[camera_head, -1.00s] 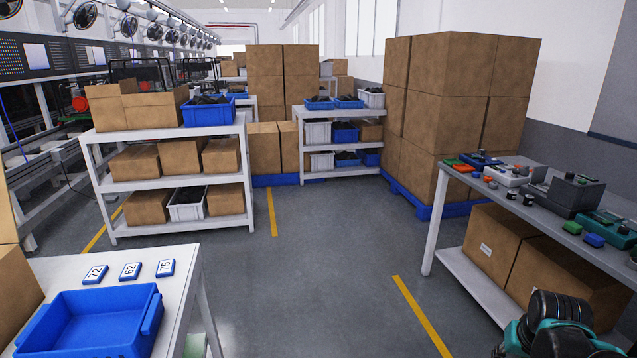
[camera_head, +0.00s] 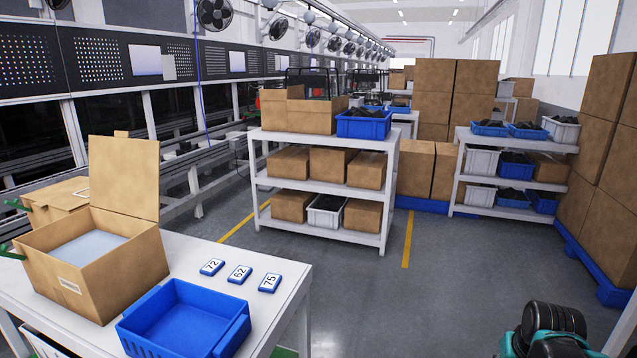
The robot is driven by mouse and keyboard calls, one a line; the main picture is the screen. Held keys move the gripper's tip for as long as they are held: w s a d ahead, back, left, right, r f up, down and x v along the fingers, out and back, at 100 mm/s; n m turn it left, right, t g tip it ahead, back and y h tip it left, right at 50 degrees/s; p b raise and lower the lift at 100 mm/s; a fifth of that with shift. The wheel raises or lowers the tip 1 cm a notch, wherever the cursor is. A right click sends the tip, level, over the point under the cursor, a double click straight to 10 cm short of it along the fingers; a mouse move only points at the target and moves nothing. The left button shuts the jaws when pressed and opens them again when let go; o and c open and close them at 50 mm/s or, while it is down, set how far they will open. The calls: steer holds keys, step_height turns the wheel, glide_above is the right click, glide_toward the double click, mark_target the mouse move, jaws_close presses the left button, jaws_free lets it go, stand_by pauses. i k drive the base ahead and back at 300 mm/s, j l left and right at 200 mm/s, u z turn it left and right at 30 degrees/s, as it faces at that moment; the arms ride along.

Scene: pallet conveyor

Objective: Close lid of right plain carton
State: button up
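An open plain carton (camera_head: 120,282) stands on the white table at the lower left, its lid flap (camera_head: 124,176) raised upright at the back. A pale, flat surface shows inside it. A second carton (camera_head: 58,200) is partly hidden behind it, at the left. A dark and teal part of my arm shows at the lower right, well away from the cartons. I cannot make out gripper fingertips in this view.
A blue bin (camera_head: 184,322) and number tags 72 (camera_head: 212,267), 62 (camera_head: 240,274) and 75 (camera_head: 269,283) lie on the table (camera_head: 290,300) to the carton's right. A loaded white shelf (camera_head: 320,227) stands beyond. The grey floor (camera_head: 430,310) between table and right side is clear.

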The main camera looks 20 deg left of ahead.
mark_target(125, 173)
steer(key=i, duration=0.9)
steer(key=i+j+z, duration=0.1)
steer(key=i, duration=1.25)
steer(key=i+l+u, duration=0.15)
steer(key=i, duration=0.35)
steer(key=i+l, duration=0.1)
steer(key=i, duration=0.35)
steer(key=u, duration=3.55)
steer(key=i+l, duration=0.1)
steer(key=i+l+u, duration=0.1)
steer(key=l, duration=0.25)
